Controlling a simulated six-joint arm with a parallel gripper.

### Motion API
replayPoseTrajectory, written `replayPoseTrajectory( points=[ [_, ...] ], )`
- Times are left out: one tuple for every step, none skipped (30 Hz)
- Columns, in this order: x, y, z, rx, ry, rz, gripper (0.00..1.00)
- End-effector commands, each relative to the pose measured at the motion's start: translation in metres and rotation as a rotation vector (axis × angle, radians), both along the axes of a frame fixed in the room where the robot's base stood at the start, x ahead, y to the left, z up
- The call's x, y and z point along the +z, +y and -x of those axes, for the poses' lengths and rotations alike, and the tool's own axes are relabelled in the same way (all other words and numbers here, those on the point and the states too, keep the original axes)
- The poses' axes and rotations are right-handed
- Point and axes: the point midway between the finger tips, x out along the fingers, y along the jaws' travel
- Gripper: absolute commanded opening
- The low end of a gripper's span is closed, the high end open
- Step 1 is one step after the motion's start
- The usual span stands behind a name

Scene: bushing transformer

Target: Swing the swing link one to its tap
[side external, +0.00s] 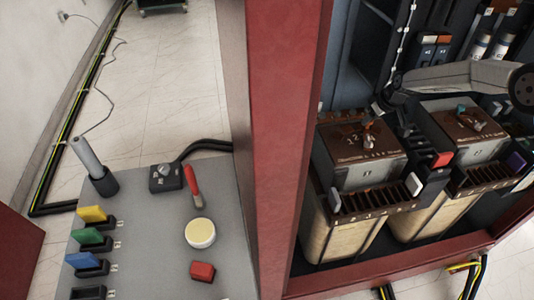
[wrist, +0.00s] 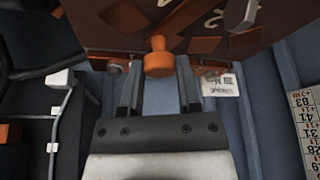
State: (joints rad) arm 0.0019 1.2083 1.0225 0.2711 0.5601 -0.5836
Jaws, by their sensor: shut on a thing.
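In the wrist view, my gripper (wrist: 159,66) has its two dark fingers on either side of an orange knob (wrist: 158,58) and is shut on it. The knob stands at the edge of a brown board (wrist: 215,25) with white marks and copper-coloured plates. In the side view, my gripper (side external: 386,103) comes in from the right, near the back of the left transformer's brown top (side external: 385,140). A small metal swing link (side external: 368,138) sits on that top near a white "12" mark. The right transformer has a similar link (side external: 472,120). Which link the knob belongs to is unclear.
A red cabinet post (side external: 275,130) stands left of the transformers (side external: 345,230).

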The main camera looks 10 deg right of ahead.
Motion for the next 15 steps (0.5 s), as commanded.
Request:
replayPoseTrajectory(
  points=[
    [0.000, 0.002, -0.002, 0.035, -0.002, 0.001, 0.00],
    [0.000, 0.004, -0.002, 0.057, 0.000, 0.001, 0.00],
    [0.000, 0.006, -0.003, 0.086, -0.001, 0.001, 0.00],
    [0.000, 0.008, -0.004, 0.110, -0.001, 0.001, 0.00],
    [0.000, 0.010, -0.005, 0.133, -0.001, 0.000, 0.00],
    [0.000, 0.013, -0.005, 0.164, -0.001, 0.000, 0.00],
    [0.000, 0.015, -0.006, 0.189, -0.001, 0.000, 0.00],
    [-0.001, 0.017, -0.006, 0.214, -0.001, 0.000, 0.00],
    [0.000, 0.020, -0.007, 0.249, -0.001, 0.000, 0.00],
    [0.000, 0.022, -0.007, 0.275, -0.001, 0.000, 0.00],
    [0.000, 0.024, -0.008, 0.303, -0.001, 0.000, 0.00],
    [0.000, 0.027, -0.008, 0.340, -0.001, 0.000, 0.00],
    [-0.001, 0.030, -0.008, 0.368, 0.000, 0.000, 0.00],
    [0.000, 0.032, -0.009, 0.396, -0.001, -0.001, 0.00],
    [0.000, 0.035, -0.009, 0.435, -0.001, -0.001, 0.00]
  ],
)
